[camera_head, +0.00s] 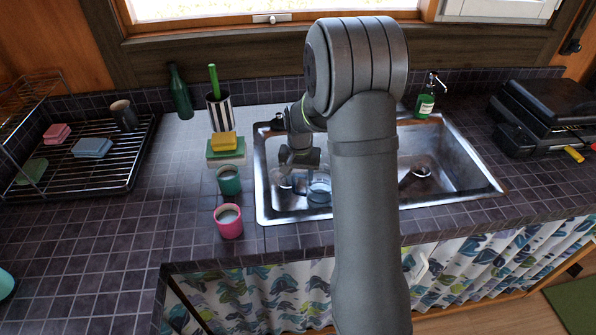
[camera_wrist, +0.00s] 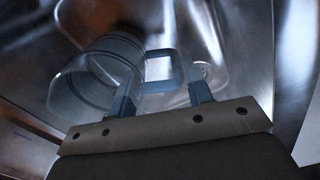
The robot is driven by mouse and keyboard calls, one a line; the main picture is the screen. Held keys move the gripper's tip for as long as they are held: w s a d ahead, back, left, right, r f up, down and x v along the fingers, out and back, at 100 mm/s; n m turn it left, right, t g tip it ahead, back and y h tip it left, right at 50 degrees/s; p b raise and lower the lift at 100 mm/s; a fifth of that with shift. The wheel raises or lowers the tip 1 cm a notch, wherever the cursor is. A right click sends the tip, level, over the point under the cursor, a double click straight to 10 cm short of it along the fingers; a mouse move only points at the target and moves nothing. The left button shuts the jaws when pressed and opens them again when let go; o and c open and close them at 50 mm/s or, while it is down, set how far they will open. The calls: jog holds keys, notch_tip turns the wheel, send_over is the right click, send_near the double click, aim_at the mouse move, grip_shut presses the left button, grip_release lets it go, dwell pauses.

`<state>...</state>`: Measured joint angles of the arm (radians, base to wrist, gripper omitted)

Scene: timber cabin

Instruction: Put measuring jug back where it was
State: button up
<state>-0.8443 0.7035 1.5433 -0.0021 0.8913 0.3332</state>
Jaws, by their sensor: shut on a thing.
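The measuring jug (camera_head: 319,190) is clear and glassy and is in the left part of the steel sink (camera_head: 262,190). In the wrist view the jug (camera_wrist: 95,80) lies to the left, with its squarish handle between the fingers of my gripper (camera_wrist: 162,92). My gripper (camera_head: 301,174) reaches down into the sink and is shut on the jug by the handle. My arm hides the middle of the sink. I cannot tell whether the jug touches the basin floor.
A teal cup (camera_head: 229,183) and a pink cup (camera_head: 229,226) stand left of the sink. Behind them are a yellow sponge (camera_head: 223,141), a striped holder (camera_head: 219,113) and a green bottle (camera_head: 180,97). A soap dispenser (camera_head: 425,103) stands behind the sink. A dish rack (camera_head: 125,172) is at left.

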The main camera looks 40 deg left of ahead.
jog(key=w+a, duration=0.1)
jog(key=w+a+f, duration=0.1)
jog(key=shift+w+a+f, duration=0.1)
jog(key=shift+w+a, duration=0.15)
jog(key=shift+w, duration=0.05)
jog(key=shift+f, duration=0.1)
dwell(0.3)
jog(key=o, duration=1.5)
jog(key=shift+c, duration=0.2)
notch_tip(320, 180, up, 12)
